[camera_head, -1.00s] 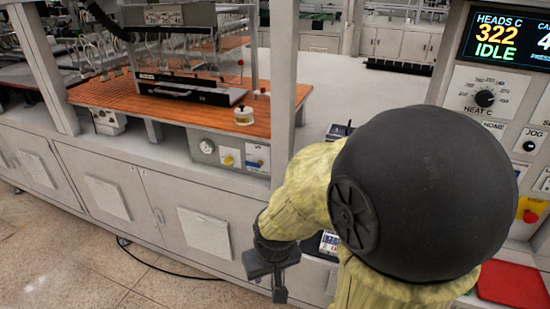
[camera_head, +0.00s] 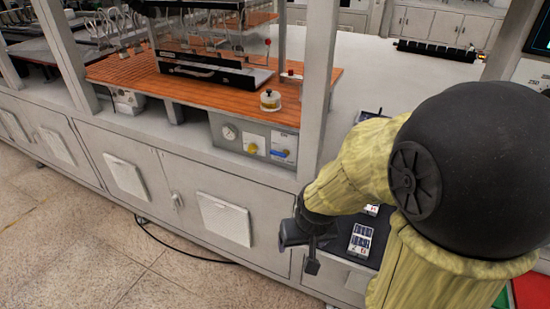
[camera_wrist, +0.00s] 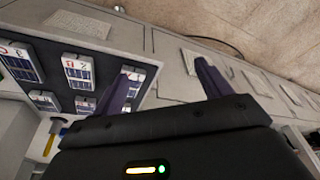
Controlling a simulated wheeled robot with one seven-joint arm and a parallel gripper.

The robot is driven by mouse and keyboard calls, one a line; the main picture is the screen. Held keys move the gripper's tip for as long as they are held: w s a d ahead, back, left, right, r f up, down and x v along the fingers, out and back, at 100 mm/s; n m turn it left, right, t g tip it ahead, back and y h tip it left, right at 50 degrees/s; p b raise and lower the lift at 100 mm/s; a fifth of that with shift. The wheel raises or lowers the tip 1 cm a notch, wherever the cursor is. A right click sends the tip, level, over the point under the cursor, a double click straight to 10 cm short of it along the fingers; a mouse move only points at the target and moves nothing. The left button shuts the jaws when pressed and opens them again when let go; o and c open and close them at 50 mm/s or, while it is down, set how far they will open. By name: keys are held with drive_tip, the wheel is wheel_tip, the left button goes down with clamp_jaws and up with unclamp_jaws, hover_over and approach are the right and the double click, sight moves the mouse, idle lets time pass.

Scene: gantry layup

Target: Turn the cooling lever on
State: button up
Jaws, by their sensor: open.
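A small grey control panel (camera_head: 262,141) sits under the front of the orange work deck. It carries a round gauge (camera_head: 229,132), a yellow handle (camera_head: 252,148) and a blue handle (camera_head: 280,153). The labels are too small to read, so I cannot tell which is the cooling lever. My gripper (camera_head: 312,258) hangs in front of the cabinets, below and to the right of this panel and apart from it. In the wrist view my gripper (camera_wrist: 165,85) has its two fingers spread with nothing between them.
White cabinets (camera_head: 125,180) run along the machine's front. A grey post (camera_head: 318,85) stands right of the panel. Several small solar-cell-like packs, one of them (camera_head: 361,238), lie beside my arm. A black cable (camera_head: 180,250) lies on the tiled floor (camera_head: 60,240), which is otherwise open.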

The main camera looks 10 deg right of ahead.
sight(277, 155)
drive_tip(key=w+a+f+m+t+h+p, duration=0.1)
drive_tip(key=w+a+m+t+h, duration=0.1)
drive_tip(key=w, duration=0.6)
drive_tip(key=w+a+f+m+t+h+p, duration=0.2)
drive_tip(key=w+a+t+h, duration=0.2)
drive_tip(key=w, duration=0.4)
drive_tip(key=w+a+f+m+t+h+p, duration=0.2)
drive_tip(key=w+a+m+t+h, duration=0.1)
drive_tip(key=w, duration=0.5)
drive_tip(key=t+h, duration=0.1)
drive_tip(key=t, duration=0.1)
drive_tip(key=shift+w+a+f+t+h, duration=0.25)
drive_tip(key=shift+w+t+h, duration=0.05)
drive_tip(key=shift+h, duration=0.1)
drive_tip(key=p+x, duration=0.5)
drive_tip(key=x, duration=1.2)
drive_tip(key=shift+w+d+f, duration=0.1)
drive_tip(key=shift+w+d, duration=0.05)
drive_tip(key=shift+d, duration=0.05)
drive_tip(key=shift+c, duration=0.2)
drive_tip(key=c, duration=1)
